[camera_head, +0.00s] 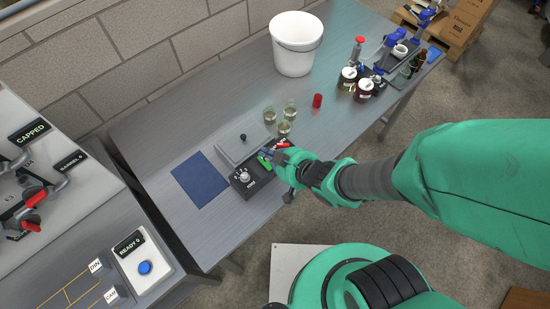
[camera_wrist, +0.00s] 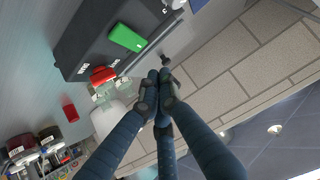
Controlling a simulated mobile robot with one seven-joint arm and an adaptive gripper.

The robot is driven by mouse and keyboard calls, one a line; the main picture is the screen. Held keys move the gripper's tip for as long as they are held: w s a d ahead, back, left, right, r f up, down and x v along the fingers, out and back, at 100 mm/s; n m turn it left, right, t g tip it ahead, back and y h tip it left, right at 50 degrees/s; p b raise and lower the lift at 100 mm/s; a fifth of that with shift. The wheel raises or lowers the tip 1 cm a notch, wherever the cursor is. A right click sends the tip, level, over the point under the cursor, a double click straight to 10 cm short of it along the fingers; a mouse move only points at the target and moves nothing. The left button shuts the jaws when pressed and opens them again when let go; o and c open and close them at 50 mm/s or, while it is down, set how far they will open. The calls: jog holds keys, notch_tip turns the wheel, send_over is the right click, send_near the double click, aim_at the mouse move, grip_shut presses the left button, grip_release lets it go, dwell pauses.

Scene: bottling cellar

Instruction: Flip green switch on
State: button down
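The green switch (camera_head: 265,160) is on a black control box (camera_head: 241,187) on the grey table, between a pale knob (camera_head: 244,175) and a red switch (camera_head: 283,144). In the wrist view the green switch (camera_wrist: 127,38) is a bright rocker on the black box (camera_wrist: 88,40), above the red switch (camera_wrist: 103,75). My gripper (camera_head: 276,163) is beside the box in the head view, close to the green switch. In the wrist view my gripper's dark fingers (camera_wrist: 158,80) meet at their tips, empty, below and right of the green switch. I cannot tell whether they touch the box, or the switch's position.
A grey lidded plate (camera_head: 238,145) with a black knob and a blue mat (camera_head: 200,180) lie beside the box. Glasses (camera_head: 284,127), a red cup (camera_head: 317,100), a white bucket (camera_head: 296,45) and jars (camera_head: 365,90) stand farther back. A panel (camera_head: 145,265) is at lower left.

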aim_at(264, 162)
jog(key=shift+w+a+f+b, duration=0.2)
jog(key=shift+f+b, duration=0.1)
jog(key=shift+f, duration=0.5)
jog(key=shift+w+a+f+b, duration=0.15)
jog(key=shift+a+f+b, duration=0.1)
jog(key=shift+f, duration=0.5)
jog(key=shift+w+a+f+b, duration=0.2)
jog(key=shift+f+b, duration=0.1)
jog(key=shift+f, duration=0.5)
jog(key=shift+w+a+p, duration=0.1)
jog(key=shift+w+p, duration=0.05)
jog(key=shift+p, duration=0.4)
jog(key=shift+f+g+h+p, duration=0.1)
jog(key=shift+g+h+p, duration=0.2)
jog(key=shift+p, duration=0.05)
jog(key=shift+w+a+f+p, duration=0.1)
jog(key=shift+f+p, duration=0.05)
jog(key=shift+p, duration=0.3)
jog(key=shift+f, duration=0.15)
